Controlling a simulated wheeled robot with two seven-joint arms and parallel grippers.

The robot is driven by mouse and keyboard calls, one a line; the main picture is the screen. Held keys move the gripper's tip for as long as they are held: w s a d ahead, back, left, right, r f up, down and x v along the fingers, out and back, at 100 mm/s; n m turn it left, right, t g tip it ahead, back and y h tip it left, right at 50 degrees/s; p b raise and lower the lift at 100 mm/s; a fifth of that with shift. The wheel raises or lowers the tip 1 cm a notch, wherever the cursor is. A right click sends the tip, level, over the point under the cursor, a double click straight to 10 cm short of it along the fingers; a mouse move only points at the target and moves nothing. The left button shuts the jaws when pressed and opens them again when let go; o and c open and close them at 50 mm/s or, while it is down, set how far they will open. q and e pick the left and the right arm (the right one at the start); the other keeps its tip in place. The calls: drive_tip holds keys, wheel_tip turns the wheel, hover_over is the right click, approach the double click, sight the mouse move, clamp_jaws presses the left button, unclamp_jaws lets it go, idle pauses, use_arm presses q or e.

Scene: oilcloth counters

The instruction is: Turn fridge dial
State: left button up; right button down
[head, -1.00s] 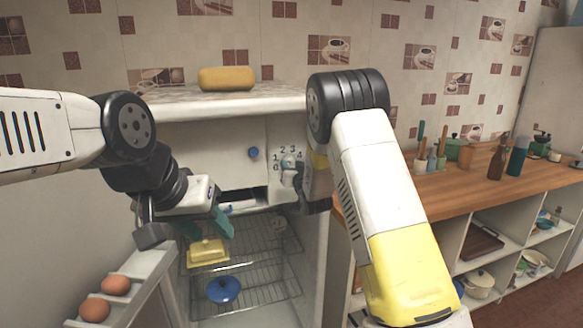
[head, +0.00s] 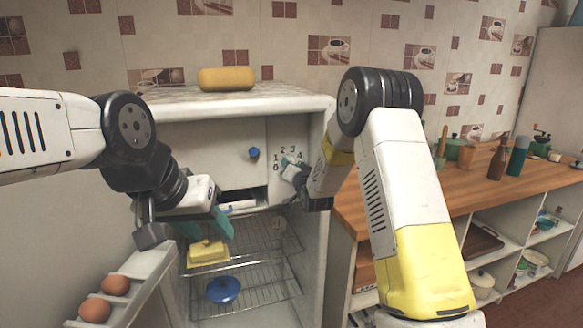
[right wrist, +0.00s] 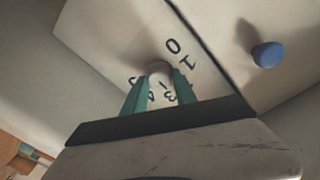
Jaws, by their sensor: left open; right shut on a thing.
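The fridge dial (right wrist: 159,69) is a small pale knob on a white panel inside the fridge, with dark numbers around it. In the right wrist view it sits between the teal fingers of my right gripper (right wrist: 160,88), which is shut on it. In the head view the numbered panel (head: 289,150) shows, but the right gripper (head: 294,176) largely covers the dial. Which number the dial points to cannot be told. My left gripper (head: 208,222) is open, with teal fingers, at the left of the fridge (head: 232,100) near the open door (head: 130,268).
A blue knob (head: 253,153) is on the freezer flap left of the dial. Wire shelves hold a yellow butter dish (head: 207,254) and a blue lidded pot (head: 223,290). Eggs (head: 95,310) sit in the door rack. A yellow loaf-shaped thing (head: 226,78) lies on top. A wooden counter (head: 400,190) stands right.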

drive_tip(key=shift+m, duration=2.1)
drive_tip(key=shift+f, duration=0.1)
drive_tip(key=c, duration=1)
unclamp_jaws()
drive_tip(key=v, duration=0.8)
drive_tip(key=shift+r, duration=0.25)
